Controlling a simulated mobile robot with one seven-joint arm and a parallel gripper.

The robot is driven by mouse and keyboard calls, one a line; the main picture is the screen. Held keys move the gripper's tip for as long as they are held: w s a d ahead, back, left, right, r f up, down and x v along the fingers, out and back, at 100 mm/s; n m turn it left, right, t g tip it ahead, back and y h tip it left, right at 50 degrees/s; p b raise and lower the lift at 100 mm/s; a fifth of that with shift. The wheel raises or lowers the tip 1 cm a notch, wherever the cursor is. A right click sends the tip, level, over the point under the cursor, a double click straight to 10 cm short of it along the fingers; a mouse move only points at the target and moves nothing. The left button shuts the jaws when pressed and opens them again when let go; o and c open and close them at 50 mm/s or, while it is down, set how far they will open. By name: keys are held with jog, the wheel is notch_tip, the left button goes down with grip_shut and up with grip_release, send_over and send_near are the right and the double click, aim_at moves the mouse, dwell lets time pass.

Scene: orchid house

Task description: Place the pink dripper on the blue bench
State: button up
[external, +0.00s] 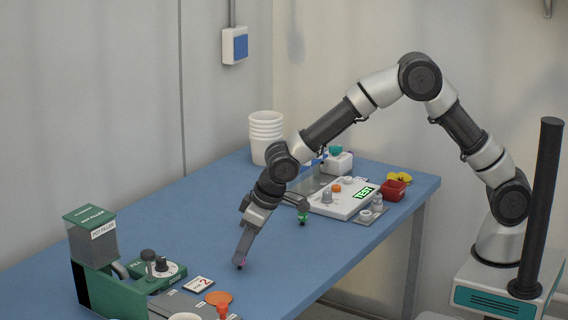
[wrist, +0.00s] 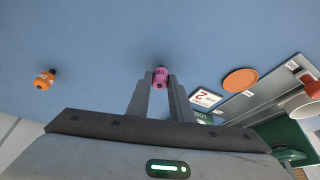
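The small pink dripper (wrist: 161,77) sits between the tips of my gripper (wrist: 161,82) in the wrist view. Both fingers press close against its sides, so my gripper looks shut on it. In the external view my gripper (external: 241,260) points down at the near part of the blue bench (external: 180,218). Only a bit of pink shows at its tips, at or just above the bench top; I cannot tell if it touches. The blue bench also fills much of the wrist view (wrist: 100,45).
A green pot filler (external: 92,250), a card marked 2 (external: 198,285) and an orange disc (external: 218,298) stand near the front left. An orange bottle-like dripper (wrist: 45,79) stands apart in the wrist view. White pots (external: 266,135) and a test device (external: 345,198) are farther back.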

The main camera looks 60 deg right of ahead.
jog(key=o, duration=0.4)
jog(key=shift+o, duration=0.2)
jog(key=shift+r, duration=0.1)
jog(key=shift+r+p, duration=0.25)
jog(key=shift+p, duration=0.1)
jog(key=p+v, duration=0.1)
jog(key=v, duration=1)
jog(key=shift+r, duration=0.35)
